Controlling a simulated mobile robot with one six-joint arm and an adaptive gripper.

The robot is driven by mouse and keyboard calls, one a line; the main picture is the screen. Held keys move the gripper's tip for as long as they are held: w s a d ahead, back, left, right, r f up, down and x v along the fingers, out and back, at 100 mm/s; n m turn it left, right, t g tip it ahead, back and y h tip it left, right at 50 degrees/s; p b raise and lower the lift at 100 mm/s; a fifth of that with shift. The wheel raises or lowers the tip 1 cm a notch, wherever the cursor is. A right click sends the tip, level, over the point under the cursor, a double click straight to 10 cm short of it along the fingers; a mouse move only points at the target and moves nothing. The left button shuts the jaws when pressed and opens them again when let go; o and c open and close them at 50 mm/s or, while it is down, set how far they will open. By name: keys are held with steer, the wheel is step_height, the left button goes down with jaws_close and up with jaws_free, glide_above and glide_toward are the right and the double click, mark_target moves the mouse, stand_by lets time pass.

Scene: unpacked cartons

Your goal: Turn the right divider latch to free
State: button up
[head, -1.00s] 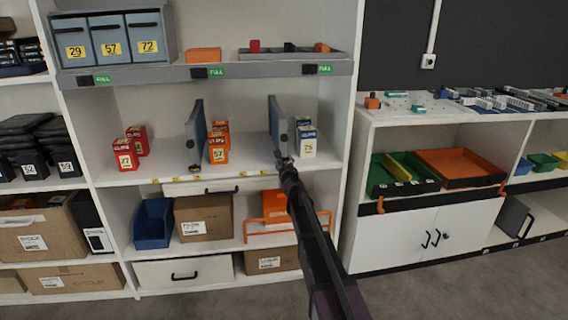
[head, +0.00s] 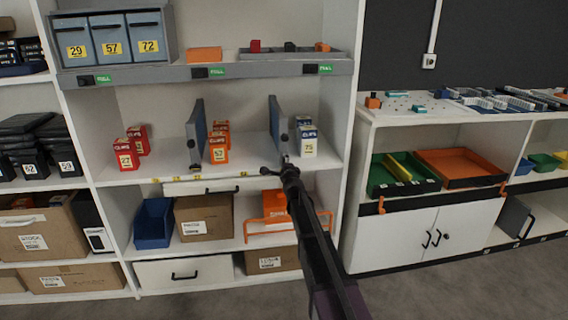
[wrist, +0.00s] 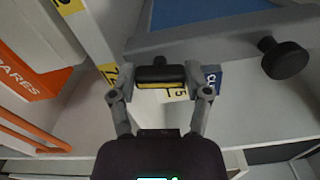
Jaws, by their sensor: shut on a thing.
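The right divider (head: 275,122) is a blue panel in a grey frame, upright on the middle shelf; its grey edge (wrist: 225,38) crosses the wrist view. A round black knob (wrist: 284,58) sticks out from this edge. My gripper (wrist: 161,76) is at the lower front end of the divider, its fingers shut on a small black bar, the right divider latch (wrist: 160,72). The bar lies crosswise between the fingertips. In the head view my gripper (head: 283,170) hides most of the latch.
The left divider (head: 195,135) stands with orange boxes (head: 218,148) to its right. Blue-and-white boxes (head: 307,140) stand close right of the right divider. An orange-railed bin (head: 268,225) sits on the shelf below, behind my arm.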

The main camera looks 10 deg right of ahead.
steer(key=shift+w+n, duration=0.15)
steer(key=shift+n, duration=0.85)
steer(key=o, duration=1.2)
steer(key=shift+c, duration=0.2)
steer(key=s, duration=1.2)
steer(key=shift+s, duration=0.15)
